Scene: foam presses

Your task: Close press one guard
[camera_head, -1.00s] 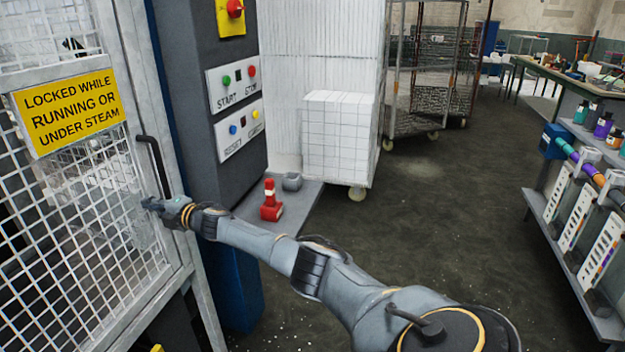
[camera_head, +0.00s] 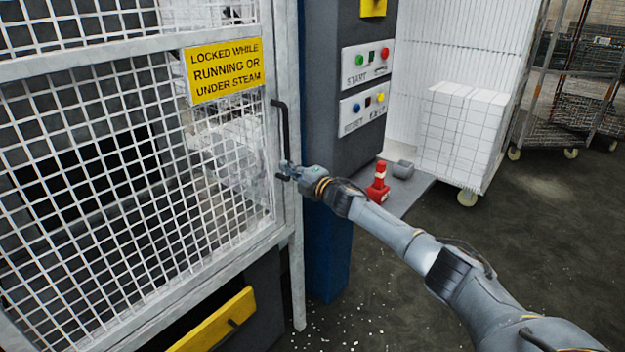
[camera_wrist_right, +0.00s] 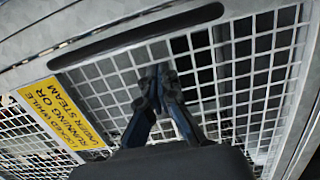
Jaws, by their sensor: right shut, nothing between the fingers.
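The press guard (camera_head: 150,130) is a white-framed wire mesh door with a yellow sign (camera_head: 224,70) reading "LOCKED WHILE RUNNING OR UNDER STEAM". A black bar handle (camera_head: 281,125) runs upright on its right edge. My right gripper (camera_head: 284,172) is shut and empty at the guard's right edge, by the lower end of the handle. Whether it touches the guard cannot be told. In the right wrist view the shut fingers (camera_wrist_right: 158,80) are in front of the mesh (camera_wrist_right: 240,75), with the handle (camera_wrist_right: 135,31) and sign (camera_wrist_right: 65,116) beside them. My left gripper is not in view.
A dark control column (camera_head: 362,85) with buttons stands right of the guard. A white block stack (camera_head: 460,130) on a wheeled cart stands behind. Dark floor at right is open.

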